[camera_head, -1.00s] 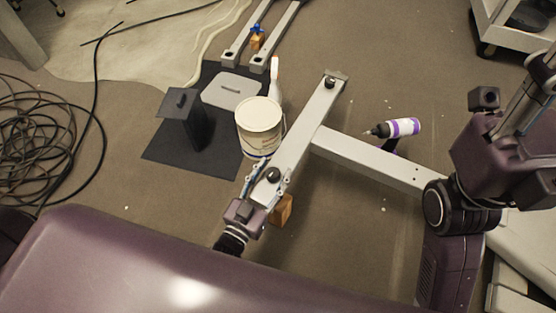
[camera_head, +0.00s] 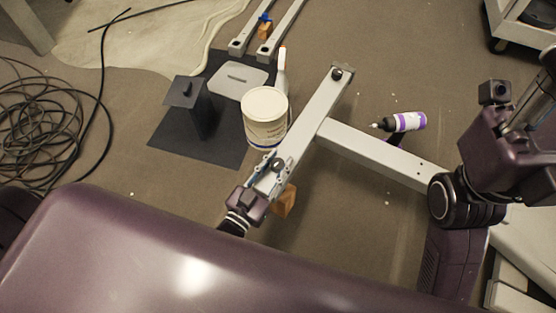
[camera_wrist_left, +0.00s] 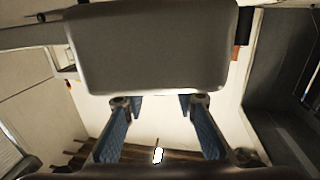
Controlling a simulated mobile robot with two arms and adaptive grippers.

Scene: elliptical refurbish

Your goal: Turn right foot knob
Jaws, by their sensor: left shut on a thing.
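A light grey T-shaped foot frame lies on the floor, with its crossbar (camera_head: 312,118) running from near left to far right. A dark round knob (camera_head: 278,166) sits on the crossbar's near end, and another dark knob (camera_head: 337,74) on its far end. My left gripper (camera_head: 271,165) is at the near end, shut on the near knob with a finger on each side. In the left wrist view its two blue-padded fingers (camera_wrist_left: 160,125) show with a gap between them. A large grey block (camera_wrist_left: 150,48) fills the top there; the knob is not clear. My right gripper is not in view.
A white bucket (camera_head: 265,117) stands close to the crossbar's left side. An orange-brown block (camera_head: 285,201) is by its near end. A purple-labelled bottle (camera_head: 405,122) is beyond the frame's long beam (camera_head: 380,155). Coiled cable (camera_head: 45,130) lies left.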

